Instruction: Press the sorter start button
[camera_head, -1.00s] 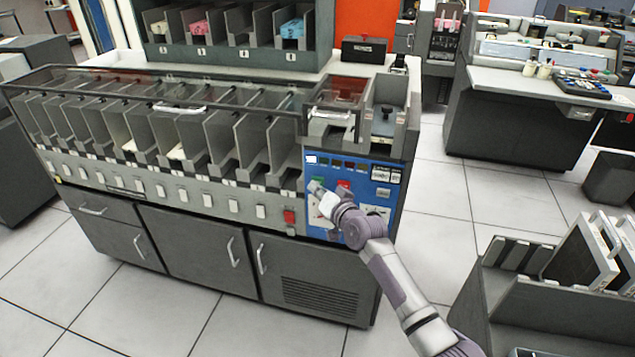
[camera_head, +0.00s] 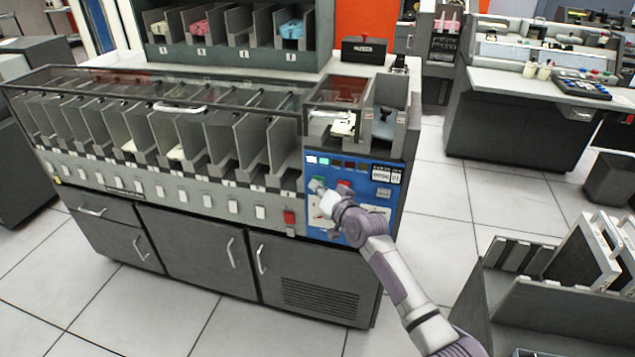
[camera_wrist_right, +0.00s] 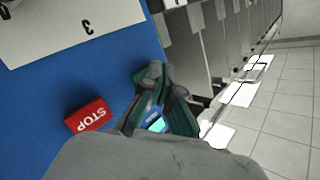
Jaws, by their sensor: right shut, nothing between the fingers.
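The card sorter (camera_head: 190,235) has a blue control panel (camera_head: 375,210) at its right end. A red STOP button shows in the right wrist view (camera_wrist_right: 90,116) and as a small red patch in the head view (camera_head: 345,186). My right gripper (camera_head: 318,187) is shut and empty, its tips at the panel's left side, beside the red button. A bit of green shows at its tips, where the start button seems to be, mostly hidden by the fingers. In the right wrist view the fingers (camera_wrist_right: 158,75) reach the blue panel.
Card pockets (camera_head: 160,135) line the sorter's top, with white switches below. A red switch (camera_head: 290,217) sits just left of the panel. A rack (camera_head: 560,290) stands at the lower right, close to my right arm. Tiled floor is open between.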

